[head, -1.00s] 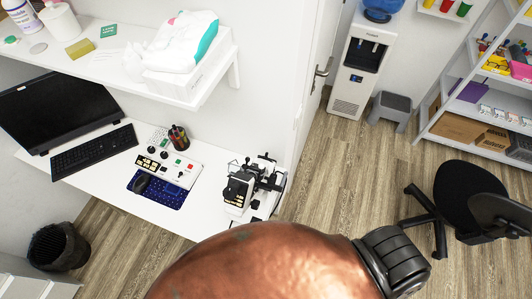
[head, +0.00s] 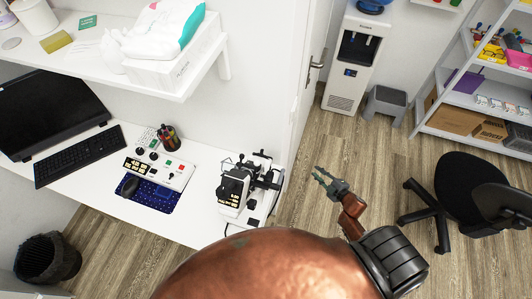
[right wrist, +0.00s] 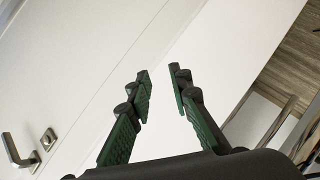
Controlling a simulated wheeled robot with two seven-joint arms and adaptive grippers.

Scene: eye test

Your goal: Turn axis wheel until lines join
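A black and white desktop instrument (head: 236,189) stands at the right end of the white desk. It has dark arms and knobs, but the axis wheel and its lines are too small to make out. My right gripper (head: 319,175) is to the right of the instrument, past the desk edge and over the floor, touching nothing. In the right wrist view its two green-padded fingers (right wrist: 160,73) are apart with nothing between them. My left gripper is not in view.
A control panel (head: 174,171), a keyboard (head: 79,155), a mouse (head: 130,186) and a pen cup (head: 168,140) are on the desk. A shelf (head: 100,64) hangs above it. A door handle (right wrist: 17,150) is at left in the right wrist view. An office chair (head: 465,190) stands right.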

